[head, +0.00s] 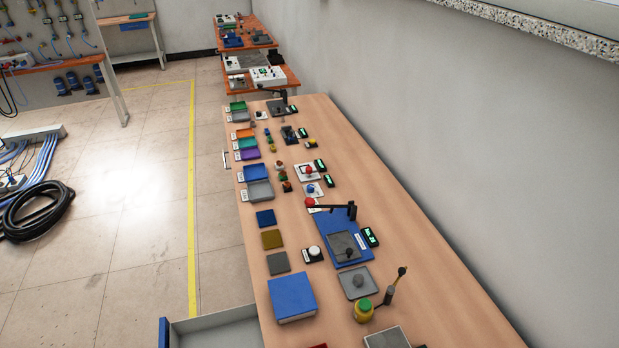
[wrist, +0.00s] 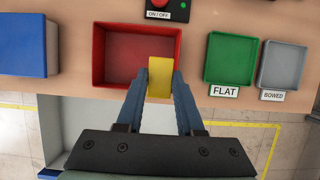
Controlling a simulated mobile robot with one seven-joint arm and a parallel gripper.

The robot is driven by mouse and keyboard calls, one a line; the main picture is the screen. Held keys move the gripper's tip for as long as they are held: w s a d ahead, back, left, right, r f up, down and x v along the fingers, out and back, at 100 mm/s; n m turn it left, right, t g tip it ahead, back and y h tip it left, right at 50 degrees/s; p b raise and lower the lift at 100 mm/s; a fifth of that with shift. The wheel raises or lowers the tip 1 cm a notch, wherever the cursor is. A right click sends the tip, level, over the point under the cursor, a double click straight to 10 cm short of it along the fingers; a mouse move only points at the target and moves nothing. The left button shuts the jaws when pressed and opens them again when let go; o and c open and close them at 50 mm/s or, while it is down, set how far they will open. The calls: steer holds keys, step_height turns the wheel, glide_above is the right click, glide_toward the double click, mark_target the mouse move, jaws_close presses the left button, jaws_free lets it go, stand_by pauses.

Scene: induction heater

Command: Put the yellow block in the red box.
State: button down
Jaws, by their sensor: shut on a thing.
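In the wrist view, my gripper (wrist: 160,80) is shut on the yellow block (wrist: 160,70), with one blue-grey finger on each side of it. The block overlaps the right part of the red box (wrist: 112,52) in the picture. The box is open-topped and looks empty where its floor shows. How high the block is above the box floor I cannot tell. The block and fingers hide part of the box's near right side. In the head view my gripper and the block are not visible; a red sliver (head: 318,346) shows at the bottom edge.
In the wrist view, a green tray (wrist: 231,57) labelled FLAT and a grey tray (wrist: 283,65) labelled BOWED stand right of the box. A blue box (wrist: 22,45) is at left. A red ON/OFF button (wrist: 160,3) is behind. An open drawer (head: 215,330) juts out at the table's front.

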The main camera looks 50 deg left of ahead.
step_height(320, 180, down, 5)
steer(key=b, duration=0.5)
steer(key=shift+w+f, duration=0.1)
steer(key=shift+f+b, duration=1.9)
steer(key=shift+f, duration=1.1)
steer(key=shift+c, duration=2.3)
jaws_free()
steer(key=shift+r, duration=0.1)
steer(key=v, duration=1.3)
